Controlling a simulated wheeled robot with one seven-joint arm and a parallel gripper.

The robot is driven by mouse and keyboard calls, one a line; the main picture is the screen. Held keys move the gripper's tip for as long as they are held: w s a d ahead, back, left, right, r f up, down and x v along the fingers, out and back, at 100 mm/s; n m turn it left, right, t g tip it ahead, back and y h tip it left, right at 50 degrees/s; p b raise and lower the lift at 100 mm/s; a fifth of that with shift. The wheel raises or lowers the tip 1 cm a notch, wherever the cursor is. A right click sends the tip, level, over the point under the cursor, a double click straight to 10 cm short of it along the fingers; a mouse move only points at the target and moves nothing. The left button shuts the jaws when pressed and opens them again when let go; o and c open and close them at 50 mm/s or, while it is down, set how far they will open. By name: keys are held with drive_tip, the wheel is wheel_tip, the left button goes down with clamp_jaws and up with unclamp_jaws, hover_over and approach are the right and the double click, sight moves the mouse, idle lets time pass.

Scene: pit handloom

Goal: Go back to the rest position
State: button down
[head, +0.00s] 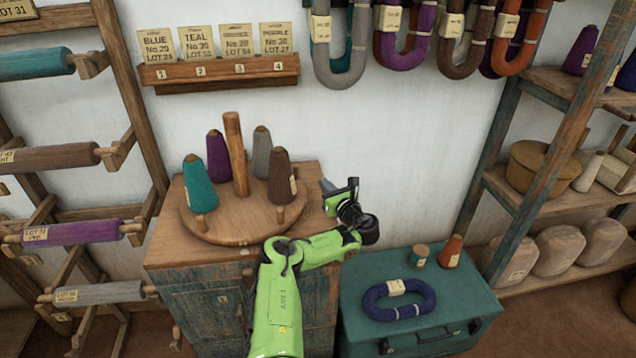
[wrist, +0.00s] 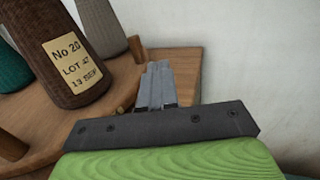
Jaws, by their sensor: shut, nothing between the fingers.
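My gripper (head: 328,187) is at the right edge of the wooden cabinet top, just right of the brown yarn cone (head: 282,178). In the wrist view its fingers (wrist: 155,85) are together with nothing between them. The brown cone (wrist: 62,50) stands close by on the left there, with a label reading No 20, LOT 47. My green arm reaches up from the bottom of the head view and hides part of the cabinet front.
A round wooden stand (head: 232,228) with a central post holds teal, purple, grey and brown cones. A green chest (head: 360,285) at lower right carries a blue skein (head: 372,300), a small spool and an orange cone. Racks stand left and right; skeins hang above.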

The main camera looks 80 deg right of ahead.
drive_tip(key=s, duration=0.1)
drive_tip(key=s+a, duration=0.1)
drive_tip(key=s, duration=0.1)
drive_tip(key=s+a, duration=0.1)
drive_tip(key=s, duration=0.1)
drive_tip(key=shift+a+r, duration=0.1)
drive_tip(key=shift+a, duration=0.05)
